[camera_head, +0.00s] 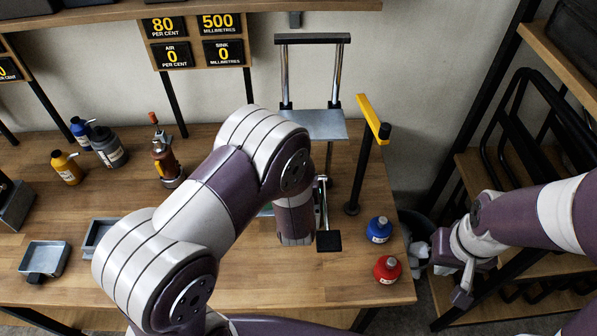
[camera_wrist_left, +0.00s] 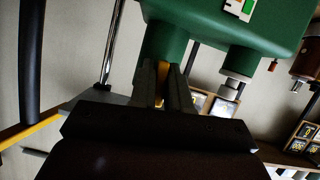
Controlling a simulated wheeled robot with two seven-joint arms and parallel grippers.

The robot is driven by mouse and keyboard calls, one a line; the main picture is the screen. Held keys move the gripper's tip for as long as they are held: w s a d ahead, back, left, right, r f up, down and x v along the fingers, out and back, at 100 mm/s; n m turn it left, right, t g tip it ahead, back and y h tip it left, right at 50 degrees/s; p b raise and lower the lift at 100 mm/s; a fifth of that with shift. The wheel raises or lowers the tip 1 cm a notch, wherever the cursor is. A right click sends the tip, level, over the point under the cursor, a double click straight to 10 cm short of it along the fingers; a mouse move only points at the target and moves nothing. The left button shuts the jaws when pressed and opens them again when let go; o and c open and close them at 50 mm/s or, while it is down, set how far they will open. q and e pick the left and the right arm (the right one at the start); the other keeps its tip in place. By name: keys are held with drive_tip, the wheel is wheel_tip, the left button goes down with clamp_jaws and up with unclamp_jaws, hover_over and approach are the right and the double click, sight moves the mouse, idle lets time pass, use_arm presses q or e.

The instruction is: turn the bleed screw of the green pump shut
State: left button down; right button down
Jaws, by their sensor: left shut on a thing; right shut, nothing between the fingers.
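The green pump (camera_wrist_left: 225,25) fills the top of the left wrist view, its body seen from close by with a green cylinder below it. In the head view my left arm covers nearly all of it. My left gripper (camera_wrist_left: 168,88) is shut on a small yellow part (camera_wrist_left: 160,85) in front of that cylinder, which looks like the bleed screw; the fingers hide most of it. In the head view the left fingertips are hidden behind the arm. My right gripper (camera_head: 464,284) is shut and empty, off the right edge of the workbench.
Several bottles and a grey tray (camera_head: 44,258) are at the left. Shelving (camera_head: 555,50) stands at the right.

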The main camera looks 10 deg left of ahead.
use_arm(q)
drive_tip(key=shift+w+r+m+y, duration=0.2)
drive_tip(key=shift+m+y, duration=0.1)
drive_tip(key=shift+m, duration=0.1)
idle(0.4)
drive_tip(key=c, duration=1.3)
unclamp_jaws()
drive_tip(key=shift+o, duration=0.6)
drive_tip(key=shift+w+f, duration=0.1)
drive_tip(key=shift+f, duration=0.1)
drive_tip(key=b+v, duration=0.2)
drive_tip(key=v, duration=1)
drive_tip(key=shift+s+r, duration=0.2)
